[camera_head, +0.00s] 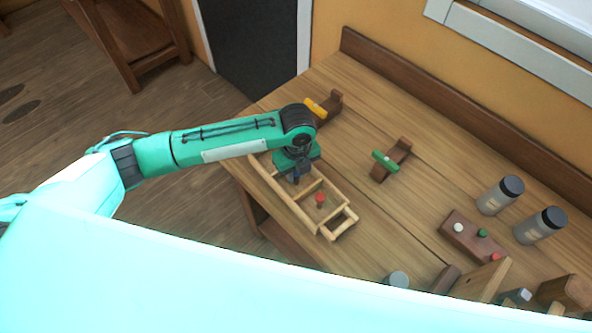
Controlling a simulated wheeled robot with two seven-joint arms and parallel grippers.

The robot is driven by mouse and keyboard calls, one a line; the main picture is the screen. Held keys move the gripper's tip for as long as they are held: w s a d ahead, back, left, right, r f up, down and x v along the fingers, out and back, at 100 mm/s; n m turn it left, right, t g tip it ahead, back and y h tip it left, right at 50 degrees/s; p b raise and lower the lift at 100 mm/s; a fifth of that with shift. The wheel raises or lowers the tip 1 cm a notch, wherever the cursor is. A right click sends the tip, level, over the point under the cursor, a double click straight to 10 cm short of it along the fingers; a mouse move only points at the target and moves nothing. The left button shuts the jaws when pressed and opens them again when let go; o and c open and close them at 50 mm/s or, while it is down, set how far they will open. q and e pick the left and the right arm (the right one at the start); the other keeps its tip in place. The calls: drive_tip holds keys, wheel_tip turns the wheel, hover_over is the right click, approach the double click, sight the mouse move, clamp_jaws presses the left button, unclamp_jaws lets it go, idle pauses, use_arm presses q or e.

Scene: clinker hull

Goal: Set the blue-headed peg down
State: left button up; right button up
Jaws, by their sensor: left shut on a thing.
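My left gripper (296,177) reaches in from the left and points down over the light wooden tray (299,212), at its far compartments. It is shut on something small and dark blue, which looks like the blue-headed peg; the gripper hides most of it. I cannot tell whether the peg touches the tray floor. A red-headed peg (320,198) stands in a nearer compartment of the tray. My right gripper is not in view.
A wooden piece with a green bar (386,160) and one with a yellow bar (316,107) stand behind. At right are a block (462,238) with white, green and red pegs and two grey bottles (500,196) (541,226). The middle of the bench (390,220) is clear.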

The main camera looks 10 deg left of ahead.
use_arm(q)
drive_tip(key=o, duration=0.9)
drive_tip(key=shift+o, duration=0.2)
wheel_tip(320, 180, up, 12)
drive_tip(key=b, duration=0.3)
drive_tip(key=shift+r, duration=0.15)
drive_tip(key=shift+d, duration=0.1)
